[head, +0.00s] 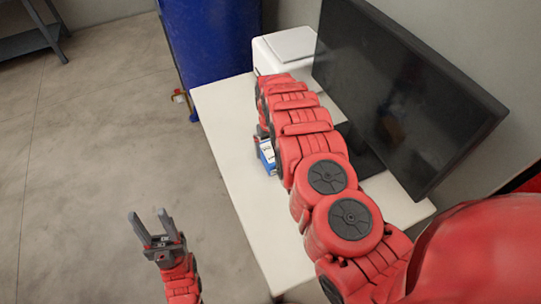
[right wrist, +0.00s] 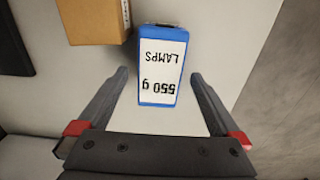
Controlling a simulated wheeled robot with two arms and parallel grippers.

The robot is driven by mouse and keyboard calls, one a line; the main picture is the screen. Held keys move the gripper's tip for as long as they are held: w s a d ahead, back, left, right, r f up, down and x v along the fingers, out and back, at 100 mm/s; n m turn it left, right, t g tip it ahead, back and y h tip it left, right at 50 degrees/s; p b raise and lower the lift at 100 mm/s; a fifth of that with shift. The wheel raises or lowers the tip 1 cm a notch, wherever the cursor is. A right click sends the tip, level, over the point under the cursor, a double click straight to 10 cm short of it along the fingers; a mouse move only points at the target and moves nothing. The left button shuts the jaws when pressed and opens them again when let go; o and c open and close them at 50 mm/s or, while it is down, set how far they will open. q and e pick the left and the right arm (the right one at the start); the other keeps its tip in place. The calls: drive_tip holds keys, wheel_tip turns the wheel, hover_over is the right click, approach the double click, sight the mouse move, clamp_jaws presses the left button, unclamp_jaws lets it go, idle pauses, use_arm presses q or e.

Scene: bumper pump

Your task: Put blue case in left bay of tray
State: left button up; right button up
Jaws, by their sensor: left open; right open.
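The blue case (right wrist: 146,84) has a white label reading "LAMPS" and "550 g", upside down in the right wrist view. In the head view the blue case (head: 267,156) shows partly on the white table, beside my right arm. My right gripper (right wrist: 160,76) is open, with its fingers on either side of the case's near part and gaps on both sides. In the head view the right gripper is mostly hidden behind my arm. My left gripper (head: 148,213) is open and empty, over the floor left of the table. I cannot make out a tray with bays.
A brown box (right wrist: 97,20) lies just left of the case in the right wrist view. The white table (head: 225,120) also bears a large black monitor (head: 400,95) and a white machine (head: 290,45). A blue bin (head: 212,40) stands behind. The table's left strip is clear.

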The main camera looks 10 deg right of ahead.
drive_tip(key=shift+f, duration=1.25)
clamp_jaws()
